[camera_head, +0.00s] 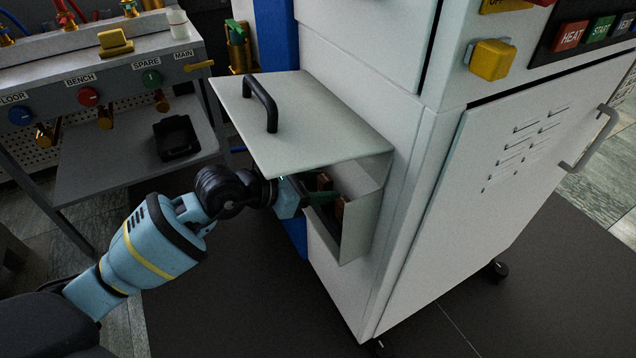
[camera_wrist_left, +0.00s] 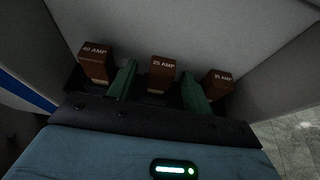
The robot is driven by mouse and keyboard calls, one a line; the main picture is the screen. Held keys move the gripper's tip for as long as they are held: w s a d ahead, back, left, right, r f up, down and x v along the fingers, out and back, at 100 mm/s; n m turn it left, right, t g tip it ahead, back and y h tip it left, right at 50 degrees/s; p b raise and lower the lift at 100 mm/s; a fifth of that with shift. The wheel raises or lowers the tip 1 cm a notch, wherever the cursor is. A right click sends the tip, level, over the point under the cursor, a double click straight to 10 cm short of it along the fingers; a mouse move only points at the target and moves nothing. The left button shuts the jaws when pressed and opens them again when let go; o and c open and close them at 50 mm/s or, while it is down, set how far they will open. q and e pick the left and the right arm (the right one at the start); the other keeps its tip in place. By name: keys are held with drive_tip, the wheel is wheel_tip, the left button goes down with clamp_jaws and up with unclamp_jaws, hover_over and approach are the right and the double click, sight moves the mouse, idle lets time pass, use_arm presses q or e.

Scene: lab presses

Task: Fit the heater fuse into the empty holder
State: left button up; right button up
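Three brown fuse blocks stand in a row in the left wrist view: a 40 AMP block (camera_wrist_left: 95,63), a 25 AMP block (camera_wrist_left: 161,72) and a right block (camera_wrist_left: 218,82) whose label is hard to read. In the head view they are partly hidden inside an open box (camera_head: 362,218) on the white cabinet. My left gripper (camera_wrist_left: 159,88) reaches into this box under its raised lid. Its two green fingers are apart, one on each side of the 25 AMP block; contact cannot be told. No empty holder is clearly visible. My right gripper is not in view.
The lid (camera_head: 310,125) with a black handle (camera_head: 261,103) hangs over my left gripper. The white cabinet (camera_head: 480,190) fills the right. A grey bench (camera_head: 100,165) with valves and a black tray (camera_head: 177,138) stands at left. The dark floor mat in front is clear.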

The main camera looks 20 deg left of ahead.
use_arm(q)
drive_tip(key=p+v, duration=0.2)
drive_tip(key=v, duration=0.6)
idle(0.4)
